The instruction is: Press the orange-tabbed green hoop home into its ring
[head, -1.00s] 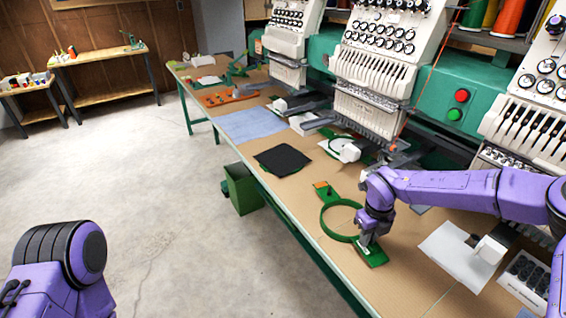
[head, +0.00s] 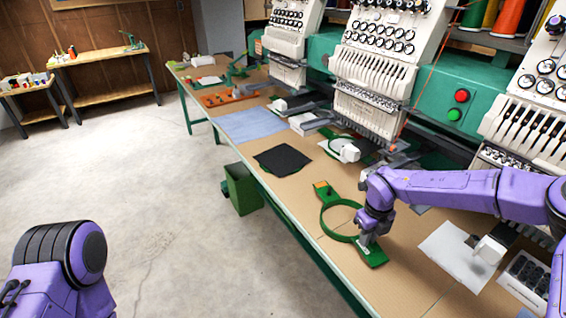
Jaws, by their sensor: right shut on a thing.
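The green hoop (head: 323,222) is an open round band with a flat green plate at each end. A small orange tab sits on its far plate (head: 321,185). The hoop is low over the brown table top; I cannot tell whether it touches it. My right gripper (head: 366,242) points down and is shut on the hoop's near plate, and my wrist hides part of the band. I cannot make out a separate ring under the hoop. My left gripper is out of view; only a part of my left arm shows at lower left.
A black cloth on a green frame (head: 283,161) lies left of the hoop. A green hoop with a white piece (head: 343,149) sits by the embroidery machine (head: 375,75). A white sheet (head: 455,254) lies at right. A green bin (head: 242,188) stands on the floor.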

